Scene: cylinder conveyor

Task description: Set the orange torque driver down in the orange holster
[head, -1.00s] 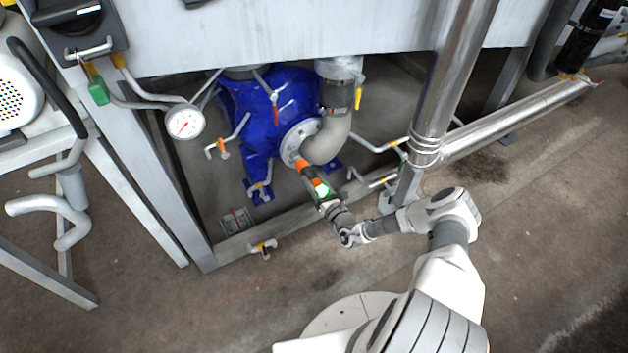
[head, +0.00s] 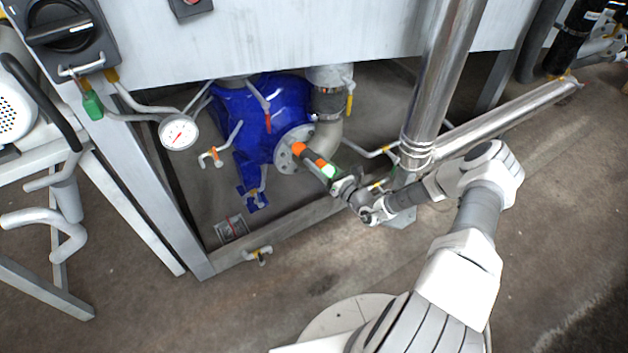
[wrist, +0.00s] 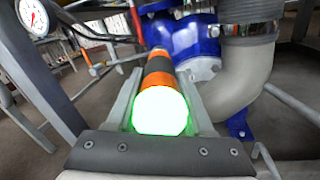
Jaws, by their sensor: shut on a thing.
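The orange torque driver (head: 314,160) has orange and dark bands and a bright green-white glowing end. My gripper (head: 331,172) is shut on the driver, which points up and left in the head view. In the wrist view the orange torque driver (wrist: 159,85) lies between the two fingers of my gripper (wrist: 160,105), its glowing end nearest the camera. In the head view its far tip overlaps the round flange of the blue pump; I cannot tell whether they touch. I see no orange holster in either view.
The blue pump (head: 260,110) with its flange and a beige elbow pipe (wrist: 254,75) stands close beyond the driver. A pressure gauge (head: 179,132) and metal frame are at left. A thick steel pipe (head: 436,90) rises beside my arm. Floor in front is clear.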

